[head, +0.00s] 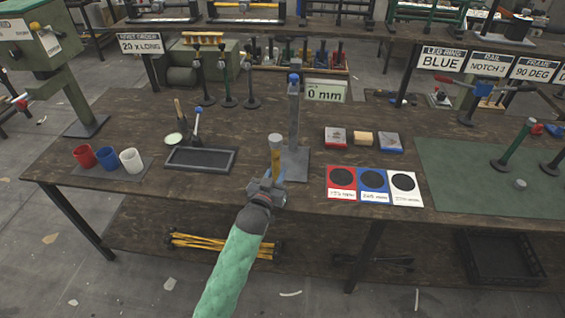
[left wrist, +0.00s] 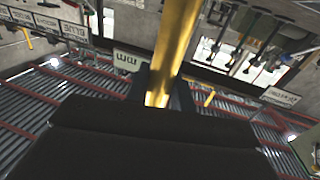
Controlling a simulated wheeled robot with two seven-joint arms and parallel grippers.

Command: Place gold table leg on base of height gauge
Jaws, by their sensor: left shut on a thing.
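My left gripper (head: 268,188) is shut on a gold table leg (head: 275,162) and holds it upright, with a grey end at its top. The leg also shows large in the left wrist view (left wrist: 174,50), running up from between the fingers. The height gauge (head: 293,115) stands just behind and to the right of the leg, a grey column with a blue top on a flat grey base (head: 296,166). The leg is beside the column, near the base's left edge; I cannot tell whether it touches the base. My right gripper is not in view.
A "0 mm" display (head: 326,91) stands behind the gauge. A black tray (head: 200,159) and several cups (head: 131,160) lie to the left. Red, blue and white cards (head: 373,181) lie to the right, beside a green mat (head: 460,185). Gold legs (head: 205,243) lie on the lower shelf.

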